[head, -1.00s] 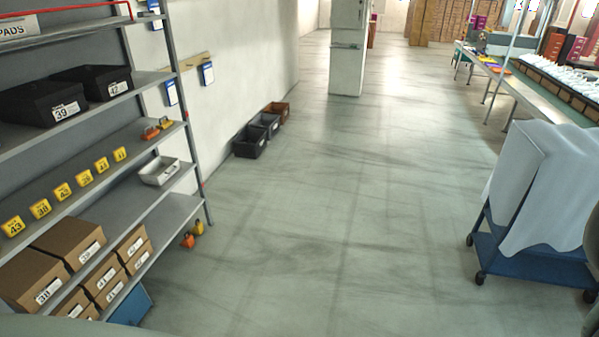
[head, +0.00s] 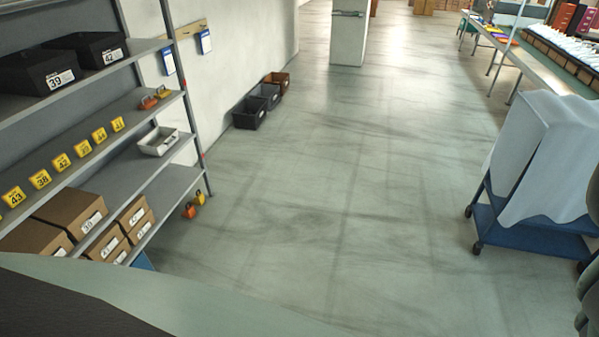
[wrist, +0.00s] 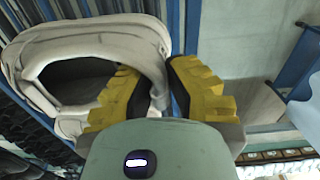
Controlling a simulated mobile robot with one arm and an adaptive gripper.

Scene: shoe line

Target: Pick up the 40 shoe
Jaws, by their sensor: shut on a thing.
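My gripper (wrist: 159,95) shows in the wrist view, with its yellow ridged finger pads closed on a pale beige shoe (wrist: 42,50). The shoe's collar edge runs between the two pads. Its dark opening faces the camera on the left side of the picture. The rest of the shoe is cut off or hidden behind the fingers, and no size number is readable on it. I cannot make out the shoe or the fingertips in the head view.
A grey shelf rack at left holds black boxes (head: 62,70), yellow number tags (head: 60,162), a white tray (head: 158,141) and brown boxes (head: 78,213). Bins (head: 250,113) stand by the wall. A draped blue cart (head: 520,238) stands at right. The middle floor (head: 340,190) is clear.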

